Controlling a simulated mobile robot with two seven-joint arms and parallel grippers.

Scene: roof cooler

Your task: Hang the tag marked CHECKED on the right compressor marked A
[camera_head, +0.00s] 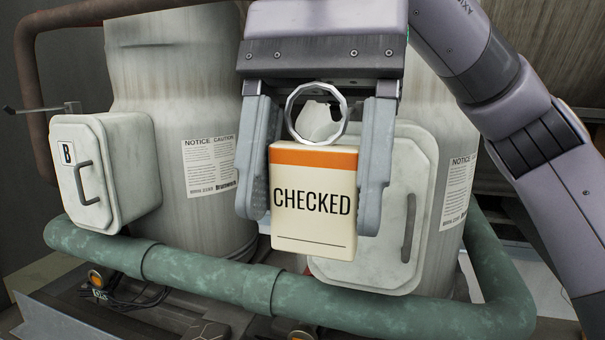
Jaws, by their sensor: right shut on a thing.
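The tag marked CHECKED (312,225) is cream with an orange band and a metal ring (317,113) at its top. My right gripper (315,195) is shut on the tag and holds it upright, text facing me. Behind it stands the right compressor (455,190), a pale cylinder with a notice label and a front box with a handle (409,228). The gripper and tag cover part of this box, and no letter A is visible. My left gripper is not in view.
A green pipe (205,275) runs across the front below the compressors and bends up at the right. A dark red-brown pipe (30,100) runs at the left. A valve lever (40,109) sticks out at the far left. Cables (135,298) lie below the pipe.

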